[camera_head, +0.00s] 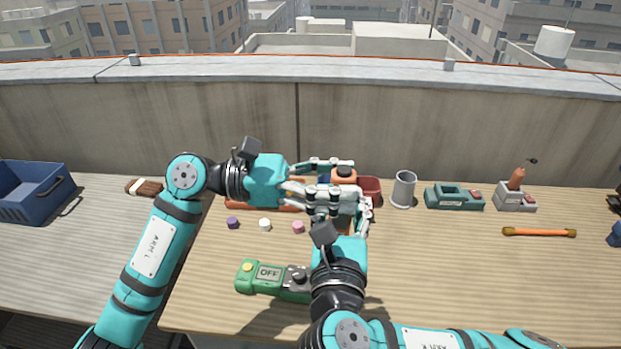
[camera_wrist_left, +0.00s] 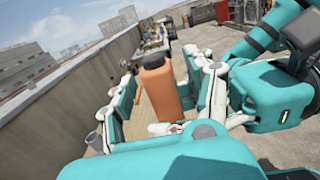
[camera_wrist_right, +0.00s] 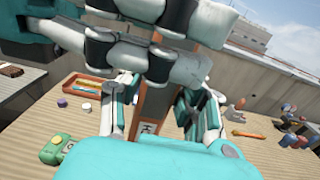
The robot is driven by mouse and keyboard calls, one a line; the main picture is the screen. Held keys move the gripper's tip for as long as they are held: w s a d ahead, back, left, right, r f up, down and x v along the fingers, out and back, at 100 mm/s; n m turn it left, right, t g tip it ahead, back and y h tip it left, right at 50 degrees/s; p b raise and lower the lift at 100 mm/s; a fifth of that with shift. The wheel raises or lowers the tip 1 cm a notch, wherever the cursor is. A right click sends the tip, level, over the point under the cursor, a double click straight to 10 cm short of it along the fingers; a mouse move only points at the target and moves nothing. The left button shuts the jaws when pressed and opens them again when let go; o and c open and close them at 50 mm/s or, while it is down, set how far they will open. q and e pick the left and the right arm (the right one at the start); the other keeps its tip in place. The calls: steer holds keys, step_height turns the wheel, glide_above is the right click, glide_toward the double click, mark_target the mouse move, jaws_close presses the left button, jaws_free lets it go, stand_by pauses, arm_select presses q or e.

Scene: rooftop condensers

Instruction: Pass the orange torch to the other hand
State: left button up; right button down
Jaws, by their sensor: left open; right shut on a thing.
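The orange torch (camera_wrist_left: 163,88), with a dark cap, stands between the fingers of my open left gripper (camera_wrist_left: 163,95) in the left wrist view. In the head view its orange and black top (camera_head: 344,174) shows above the fingers, much of it hidden. My right gripper (camera_wrist_right: 152,108) is shut on the torch (camera_wrist_right: 151,105) lower down and holds it roughly upright above the table. The left gripper (camera_head: 338,180) reaches in from the left, its fingers on either side of the torch. I cannot tell whether they touch it.
A green OFF device (camera_head: 270,278) lies in front of the grippers. A grey mug (camera_head: 403,189), a teal tool (camera_head: 454,197) and an orange-handled bar (camera_head: 539,232) are to the right. A blue crate (camera_head: 33,190) stands far left. The table's front right is clear.

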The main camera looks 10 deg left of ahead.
arm_select(q)
steer(key=shift+d, duration=0.35)
steer(key=shift+c, duration=0.4)
jaws_close()
arm_select(e)
steer(key=c, duration=0.8)
jaws_free()
steer(key=shift+c, duration=0.2)
steer(key=shift+s, duration=0.1)
